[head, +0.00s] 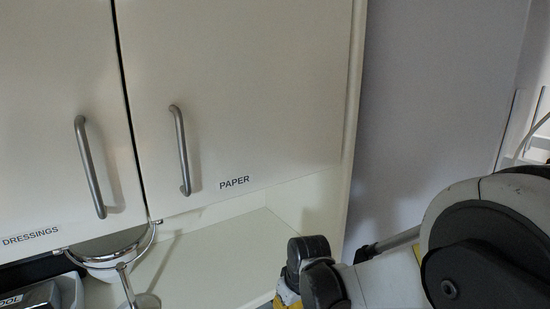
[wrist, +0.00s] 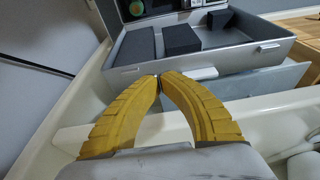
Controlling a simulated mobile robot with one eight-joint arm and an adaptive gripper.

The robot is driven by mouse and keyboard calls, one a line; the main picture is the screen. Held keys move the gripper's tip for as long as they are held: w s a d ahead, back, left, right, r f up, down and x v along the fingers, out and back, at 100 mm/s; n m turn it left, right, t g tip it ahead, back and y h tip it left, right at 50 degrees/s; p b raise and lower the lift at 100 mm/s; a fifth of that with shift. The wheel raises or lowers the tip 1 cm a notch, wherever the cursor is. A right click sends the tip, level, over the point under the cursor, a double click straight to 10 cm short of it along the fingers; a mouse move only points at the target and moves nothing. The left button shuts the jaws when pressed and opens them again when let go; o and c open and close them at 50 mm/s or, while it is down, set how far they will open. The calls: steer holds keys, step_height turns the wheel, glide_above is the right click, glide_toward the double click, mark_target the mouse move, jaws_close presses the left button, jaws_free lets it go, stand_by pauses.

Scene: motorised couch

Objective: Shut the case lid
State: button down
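The grey case (wrist: 245,57) stands open in the wrist view, beyond my fingertips, with dark foam blocks in its tray. What looks like the raised lid (wrist: 113,14) is at its back, with small items against it, and is cut off by the top edge. My gripper (wrist: 159,77) has two yellow ribbed fingers whose tips meet, with nothing seen between them. The tips appear close to the case's front edge; I cannot tell whether they touch. In the head view only a bit of yellow finger shows at the bottom, and the case is not seen.
Pale cupboards labelled DRESSINGS (head: 50,190) and PAPER (head: 235,110) hang above a white counter (head: 215,255) in the head view. A metal tap-like fitting (head: 143,298) and a grey bin (head: 68,290) are at lower left. A pale ledge (wrist: 125,125) crosses below the case in the wrist view.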

steer(key=shift+f, duration=0.2)
stand_by(0.3)
steer(key=shift+b+x, duration=1.95)
steer(key=shift+x, duration=0.05)
steer(key=shift+s+d, duration=0.1)
steer(key=shift+s, duration=0.05)
steer(key=shift+s+d+r, duration=0.1)
steer(key=shift+s+d, duration=0.2)
steer(key=shift+s, duration=0.15)
steer(key=shift+s+d+r, duration=0.1)
steer(key=shift+s+d, duration=0.2)
steer(key=shift+s, duration=0.2)
steer(key=shift+s+d, duration=0.15)
steer(key=shift+s, duration=0.05)
steer(key=shift+s+d+f, duration=0.1)
steer(key=shift+s+d, duration=0.45)
steer(key=shift+s, duration=0.35)
steer(key=shift+s+d, duration=0.1)
steer(key=shift+s+d, duration=0.3)
steer(key=shift+s, duration=0.2)
steer(key=shift+s+d, duration=0.35)
steer(key=shift+s, duration=0.15)
